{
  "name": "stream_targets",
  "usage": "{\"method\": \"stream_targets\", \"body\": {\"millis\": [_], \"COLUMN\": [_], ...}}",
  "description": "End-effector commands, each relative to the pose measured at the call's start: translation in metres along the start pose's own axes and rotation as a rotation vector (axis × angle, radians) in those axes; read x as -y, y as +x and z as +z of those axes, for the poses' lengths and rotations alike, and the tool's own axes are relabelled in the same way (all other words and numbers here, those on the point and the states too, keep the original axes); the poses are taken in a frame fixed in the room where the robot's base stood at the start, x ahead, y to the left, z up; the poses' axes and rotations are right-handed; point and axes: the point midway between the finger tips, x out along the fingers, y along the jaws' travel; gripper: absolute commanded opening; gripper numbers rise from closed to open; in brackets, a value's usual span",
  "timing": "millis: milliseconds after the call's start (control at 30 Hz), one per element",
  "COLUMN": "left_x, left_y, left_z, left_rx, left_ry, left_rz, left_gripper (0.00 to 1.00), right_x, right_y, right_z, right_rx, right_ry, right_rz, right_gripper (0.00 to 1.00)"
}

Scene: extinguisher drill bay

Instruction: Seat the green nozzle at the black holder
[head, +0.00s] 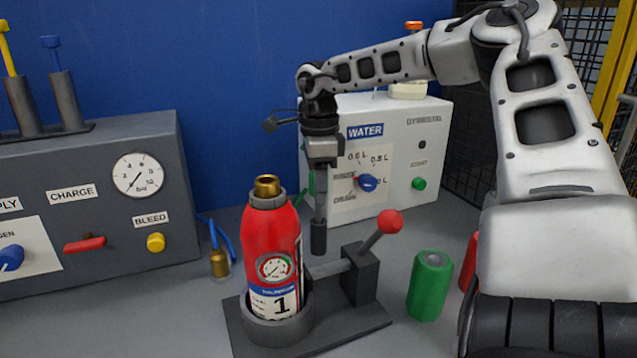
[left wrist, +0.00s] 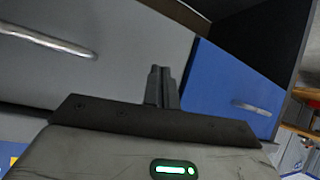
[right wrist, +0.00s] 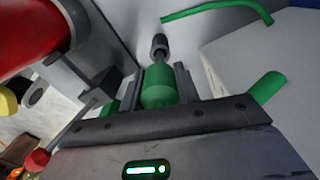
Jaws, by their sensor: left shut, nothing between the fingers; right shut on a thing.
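The green nozzle (right wrist: 158,84) is between the fingers of my right gripper (head: 319,205), which points straight down behind the red extinguisher. In the head view the fingers hide most of the nozzle. A short black cylinder (head: 318,238), probably the black holder, is directly below the fingertips; it also shows in the right wrist view (right wrist: 159,43), in line with the nozzle's narrow dark end. I cannot tell whether nozzle and cylinder touch. My left gripper (left wrist: 163,88) is shut and empty in the left wrist view, before grey and blue cabinet fronts; the head view lacks it.
The red extinguisher (head: 270,235) stands upright in a dark clamp base (head: 345,335) with a red-ball lever (head: 389,222). A green canister (head: 430,286) is right of it. The white WATER box (head: 425,155) is close behind the gripper. A grey gauge panel (head: 90,215) fills the left.

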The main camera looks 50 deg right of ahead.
Motion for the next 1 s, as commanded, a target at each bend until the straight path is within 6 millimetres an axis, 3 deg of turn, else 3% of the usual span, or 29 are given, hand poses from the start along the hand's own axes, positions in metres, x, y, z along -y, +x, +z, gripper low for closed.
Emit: {"method": "stream_targets", "body": {"millis": [1000], "left_x": [-0.001], "left_y": [0.01], "left_z": [0.014], "left_rx": [-0.034], "left_ry": [-0.033], "left_rz": [0.016], "left_gripper": [0.0], "right_x": [0.0], "right_y": [0.053], "right_z": [0.0], "right_rx": [0.0], "right_ry": [0.0], "right_rz": [-0.001], "right_gripper": [0.02]}}
